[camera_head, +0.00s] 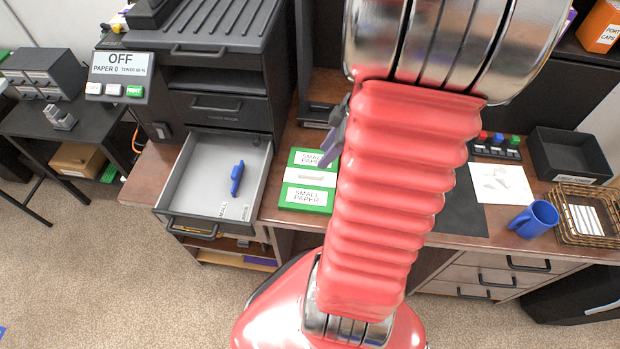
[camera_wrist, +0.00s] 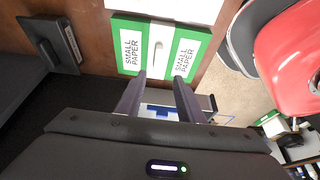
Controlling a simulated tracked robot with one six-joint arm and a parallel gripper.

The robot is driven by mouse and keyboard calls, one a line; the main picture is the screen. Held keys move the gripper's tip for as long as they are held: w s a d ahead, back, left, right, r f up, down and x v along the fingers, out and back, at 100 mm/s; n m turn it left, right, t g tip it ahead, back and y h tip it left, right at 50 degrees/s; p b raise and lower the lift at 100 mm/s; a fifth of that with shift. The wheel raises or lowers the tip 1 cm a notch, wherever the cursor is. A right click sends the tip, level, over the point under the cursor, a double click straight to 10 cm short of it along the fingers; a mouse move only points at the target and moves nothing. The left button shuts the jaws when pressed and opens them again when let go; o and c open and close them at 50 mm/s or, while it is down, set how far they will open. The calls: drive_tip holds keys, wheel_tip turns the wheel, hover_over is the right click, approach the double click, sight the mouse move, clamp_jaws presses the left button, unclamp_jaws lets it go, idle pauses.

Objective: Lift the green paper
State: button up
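The green paper (camera_head: 305,196) is a flat green pack with two "SMALL PAPER" labels, a white band and a small pale strip across its middle. It lies on the wooden desk just right of the open drawer. In the wrist view the pack (camera_wrist: 187,56) lies flat just beyond the fingertips. My gripper (camera_wrist: 156,82) is open, with a clear gap between its two fingers and nothing held. In the head view my gripper (camera_head: 331,142) shows only partly at the pack's upper right; my red arm hides the rest. I cannot tell whether a finger touches the pack.
A printer (camera_head: 122,63) with an "OFF, PAPER 0" screen stands left. Its open drawer (camera_head: 187,193) holds a blue object (camera_head: 237,177). A blue mug (camera_head: 535,219), wicker basket (camera_head: 575,231) and black tray (camera_head: 572,152) sit at the right. A white sheet (camera_head: 500,184) lies near them.

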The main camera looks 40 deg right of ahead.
approach(311, 172)
drive_tip(key=shift+w+a+f, duration=0.15)
drive_tip(key=shift+a+f, duration=0.2)
drive_tip(key=shift+f, duration=0.25)
drive_tip(key=shift+w+a+f, duration=0.2)
drive_tip(key=shift+a+f, duration=0.2)
drive_tip(key=shift+f, duration=0.15)
drive_tip(key=shift+w+f, duration=0.1)
drive_tip(key=shift+f, duration=0.2)
drive_tip(key=shift+d+x, duration=0.15)
drive_tip(key=shift+x, duration=1.15)
drive_tip(key=shift+d+x, duration=0.2)
drive_tip(key=shift+x, duration=1.1)
clamp_jaws()
